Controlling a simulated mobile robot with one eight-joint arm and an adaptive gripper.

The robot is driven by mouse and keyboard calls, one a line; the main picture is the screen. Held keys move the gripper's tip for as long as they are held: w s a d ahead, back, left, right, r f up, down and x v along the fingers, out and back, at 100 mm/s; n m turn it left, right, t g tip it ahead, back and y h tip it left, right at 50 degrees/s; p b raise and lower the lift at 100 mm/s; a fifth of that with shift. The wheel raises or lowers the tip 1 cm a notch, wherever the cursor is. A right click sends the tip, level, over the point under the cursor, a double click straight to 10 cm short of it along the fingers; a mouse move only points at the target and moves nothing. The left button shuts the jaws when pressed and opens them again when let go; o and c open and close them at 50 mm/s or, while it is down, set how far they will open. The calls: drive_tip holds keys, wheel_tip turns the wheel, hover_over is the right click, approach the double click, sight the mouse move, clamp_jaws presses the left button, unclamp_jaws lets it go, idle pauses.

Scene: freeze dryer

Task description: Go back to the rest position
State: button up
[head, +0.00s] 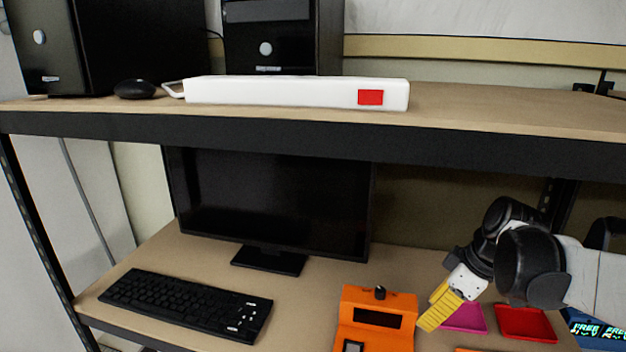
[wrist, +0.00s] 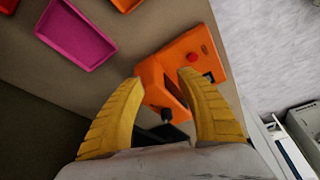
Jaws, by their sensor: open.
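My gripper (head: 440,306) has yellow fingers and hangs above the lower shelf, at the right of the head view. It points down and to the left, beside the orange device (head: 376,301). In the wrist view my gripper (wrist: 158,88) has its two fingers spread apart with nothing between them. The orange device (wrist: 206,44) shows beyond the fingertips, with a dark opening and a red knob. I cannot tell the exact gap between fingertips and device.
A magenta tray (head: 466,318) and a red tray (head: 525,322) lie right of the device. A black keyboard (head: 187,303) and a monitor (head: 270,205) stand left. The upper shelf (head: 480,108) holds a white power strip (head: 270,92) and computer cases; its dark edge overhangs the lower shelf.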

drive_tip(key=s+a+m, duration=0.1)
drive_tip(key=s+a+m+h+b, duration=0.1)
drive_tip(key=s+a, duration=0.1)
drive_tip(key=s+a+m+t+b, duration=0.1)
drive_tip(key=s, duration=0.1)
drive_tip(key=shift+a+f, duration=0.3)
drive_tip(key=shift+f, duration=0.05)
drive_tip(key=s+a+f+m+t+h+b, duration=0.2)
drive_tip(key=s+a+f+m+t, duration=0.1)
drive_tip(key=s+m, duration=0.3)
drive_tip(key=shift+s+a+m+b, duration=0.3)
drive_tip(key=shift+s+a, duration=0.05)
drive_tip(key=shift+a, duration=0.05)
drive_tip(key=shift+f, duration=0.1)
idle(1.0)
